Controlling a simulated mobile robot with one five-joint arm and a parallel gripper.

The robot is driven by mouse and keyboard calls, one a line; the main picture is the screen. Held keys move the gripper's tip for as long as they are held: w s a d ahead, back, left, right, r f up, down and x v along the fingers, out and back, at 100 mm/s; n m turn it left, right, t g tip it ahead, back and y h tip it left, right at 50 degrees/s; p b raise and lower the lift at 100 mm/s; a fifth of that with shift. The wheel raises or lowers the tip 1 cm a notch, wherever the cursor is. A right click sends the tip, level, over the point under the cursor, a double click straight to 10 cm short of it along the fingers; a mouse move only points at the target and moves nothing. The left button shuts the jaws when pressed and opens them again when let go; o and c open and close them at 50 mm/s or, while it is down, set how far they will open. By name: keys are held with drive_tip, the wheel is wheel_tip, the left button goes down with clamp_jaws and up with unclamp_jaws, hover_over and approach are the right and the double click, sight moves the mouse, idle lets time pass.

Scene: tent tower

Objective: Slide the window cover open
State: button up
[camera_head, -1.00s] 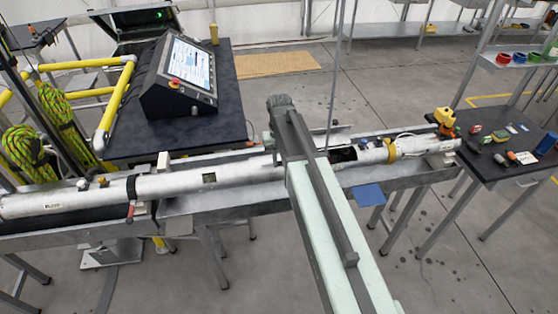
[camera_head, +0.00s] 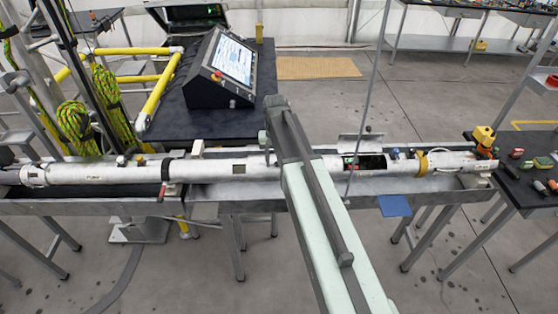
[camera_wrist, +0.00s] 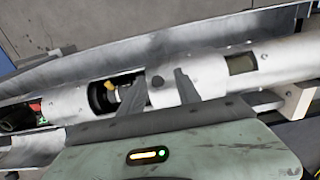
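A long white tube (camera_head: 105,170) lies in a grey metal trough. It has a dark open window (camera_head: 375,162) to the right of my arm and a small square opening (camera_head: 238,169) to its left. In the wrist view the tube shows a dark gap (camera_wrist: 103,96) with a yellow-tipped part inside, next to a smooth white section (camera_wrist: 160,93), possibly the window cover. My gripper (camera_wrist: 157,82) is open, its two fingers apart over this white section. I cannot tell whether they touch it. In the head view my arm hides the gripper's fingertips.
A control console (camera_head: 224,70) stands on a dark table (camera_head: 185,122) behind the tube. Yellow railings (camera_head: 160,90) and green ropes are at the left. A dark table with small coloured objects (camera_head: 541,163) is at the right.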

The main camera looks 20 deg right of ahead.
drive_tip(key=shift+s+d, duration=0.1)
drive_tip(key=shift+d, duration=0.15)
wheel_tip(320, 180, up, 8)
drive_tip(key=p, duration=0.8)
drive_tip(key=shift+r, duration=0.1)
drive_tip(key=shift+f, duration=0.2)
